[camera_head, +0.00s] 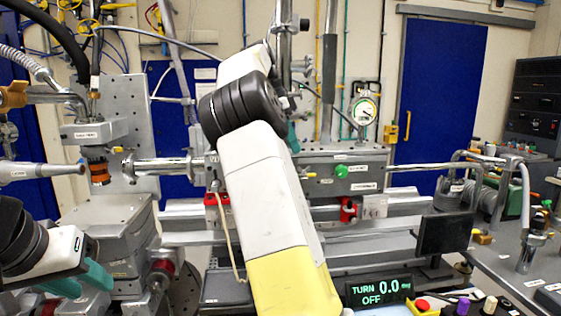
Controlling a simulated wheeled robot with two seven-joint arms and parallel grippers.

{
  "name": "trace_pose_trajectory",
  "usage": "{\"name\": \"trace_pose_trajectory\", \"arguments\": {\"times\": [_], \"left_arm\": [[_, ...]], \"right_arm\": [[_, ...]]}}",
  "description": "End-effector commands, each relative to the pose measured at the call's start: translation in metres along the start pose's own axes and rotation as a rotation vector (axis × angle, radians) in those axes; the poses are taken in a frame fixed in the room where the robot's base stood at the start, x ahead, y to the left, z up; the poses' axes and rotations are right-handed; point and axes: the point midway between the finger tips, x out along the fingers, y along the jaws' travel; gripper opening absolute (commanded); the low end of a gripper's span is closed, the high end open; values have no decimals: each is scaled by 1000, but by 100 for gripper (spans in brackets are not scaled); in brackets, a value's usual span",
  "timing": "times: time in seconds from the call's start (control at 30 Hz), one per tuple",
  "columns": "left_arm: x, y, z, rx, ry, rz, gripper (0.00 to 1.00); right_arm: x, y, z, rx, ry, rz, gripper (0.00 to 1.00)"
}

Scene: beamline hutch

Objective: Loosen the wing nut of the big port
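My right arm rises through the middle of the head view and hides much of the beamline. Only a teal sliver of my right gripper (293,138) shows behind its dark wrist joint, so its fingers and anything between them are hidden. My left gripper (92,287) is at the lower left, its two teal fingers apart with nothing seen between them. I cannot make out the wing nut or tell which port is the big one; they may be behind my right arm. A small display (379,291) reads "TURN 0.0 deg OFF".
A steel pipe (165,166) runs towards my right arm from an upright plate (127,120). A round gauge (363,111) and a green knob (341,171) are right of the arm. A dark panel (444,234) and a red button (422,305) are at the lower right.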

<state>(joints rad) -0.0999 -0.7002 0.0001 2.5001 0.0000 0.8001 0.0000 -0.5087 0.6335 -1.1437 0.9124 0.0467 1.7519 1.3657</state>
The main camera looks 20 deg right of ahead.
Motion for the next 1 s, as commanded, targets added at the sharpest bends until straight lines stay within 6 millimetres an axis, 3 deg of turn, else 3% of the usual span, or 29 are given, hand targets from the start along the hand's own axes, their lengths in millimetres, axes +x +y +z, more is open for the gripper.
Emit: {"name": "trace_pose_trajectory", "arguments": {"times": [0.33, 0.73, 0.87, 1.0], "left_arm": [[0, 0, 0, 0, 0, 0, 36], [0, 0, 0, 0, 0, 0, 36], [0, 0, 0, 0, 0, 0, 36], [0, 0, 0, 0, 0, 0, 36]], "right_arm": [[50, 1, 0, -2, -1, 0, 25], [59, 0, 0, -3, -1, -2, 25], [59, 0, 0, -3, -1, -2, 0], [59, 0, 0, -3, -1, -2, 0]]}}
